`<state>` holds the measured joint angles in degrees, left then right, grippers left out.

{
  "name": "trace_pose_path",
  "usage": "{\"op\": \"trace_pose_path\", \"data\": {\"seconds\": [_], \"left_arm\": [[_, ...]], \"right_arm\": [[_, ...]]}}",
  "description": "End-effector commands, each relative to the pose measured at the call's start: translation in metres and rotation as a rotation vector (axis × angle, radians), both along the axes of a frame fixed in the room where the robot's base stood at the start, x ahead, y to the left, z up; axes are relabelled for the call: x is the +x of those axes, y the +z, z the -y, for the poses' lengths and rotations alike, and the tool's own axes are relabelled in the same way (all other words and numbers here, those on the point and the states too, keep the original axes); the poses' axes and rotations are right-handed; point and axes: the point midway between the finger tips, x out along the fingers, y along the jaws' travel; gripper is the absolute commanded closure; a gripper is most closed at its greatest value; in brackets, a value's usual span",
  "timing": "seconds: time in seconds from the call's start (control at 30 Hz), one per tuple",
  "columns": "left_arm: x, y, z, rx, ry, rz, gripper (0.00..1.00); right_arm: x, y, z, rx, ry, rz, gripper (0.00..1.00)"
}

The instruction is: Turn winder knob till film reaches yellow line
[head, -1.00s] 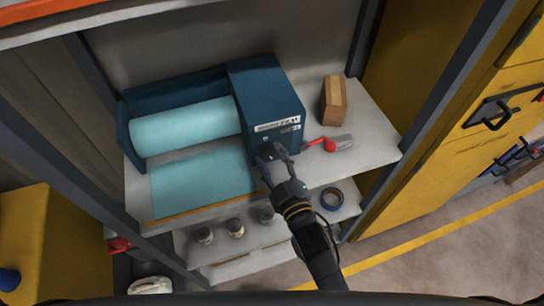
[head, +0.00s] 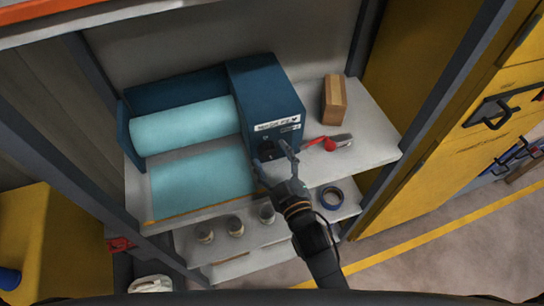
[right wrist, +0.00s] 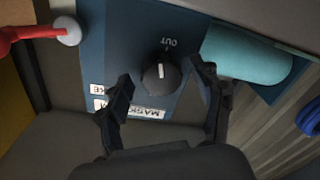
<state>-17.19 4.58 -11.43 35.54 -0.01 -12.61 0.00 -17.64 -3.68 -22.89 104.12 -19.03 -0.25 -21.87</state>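The dark winder knob (right wrist: 160,75) has a white mark and sits on the blue winder box (head: 262,95), below the word OUT as lettered. It also shows in the head view (head: 267,149). My right gripper (right wrist: 168,82) is open, with a finger on either side of the knob and gaps between; it also shows in the head view (head: 271,155). Light blue film (head: 203,178) lies flat on the shelf in front of its roll (head: 185,126). Its front edge is close to the yellow line (head: 165,219); I cannot tell whether they touch. My left gripper is out of view.
Blue tape (head: 331,197) and several small jars (head: 235,226) stand on the lower shelf. A yellow cabinet (head: 440,150) is at right.

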Motion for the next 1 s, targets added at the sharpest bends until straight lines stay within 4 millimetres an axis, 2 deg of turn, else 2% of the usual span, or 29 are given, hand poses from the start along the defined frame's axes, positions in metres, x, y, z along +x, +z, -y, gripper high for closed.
{"op": "trace_pose_path", "data": {"seconds": [0.17, 0.27, 0.7, 0.83, 1.0], "left_arm": [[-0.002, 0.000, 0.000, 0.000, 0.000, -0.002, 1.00], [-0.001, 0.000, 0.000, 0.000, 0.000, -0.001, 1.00], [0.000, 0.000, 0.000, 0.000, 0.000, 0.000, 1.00], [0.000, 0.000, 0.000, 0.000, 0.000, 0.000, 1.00], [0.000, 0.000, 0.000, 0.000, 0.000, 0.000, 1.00]], "right_arm": [[-0.002, 0.000, 0.001, 0.000, 0.000, 0.000, 0.34], [-0.009, -0.001, 0.003, -0.001, 0.000, -0.002, 0.34], [-0.090, 0.001, 0.035, -0.001, 0.000, -0.003, 0.34], [-0.105, 0.001, 0.040, -0.001, 0.000, -0.002, 0.34], [-0.112, 0.002, 0.043, 0.000, -0.001, -0.001, 0.34]]}}
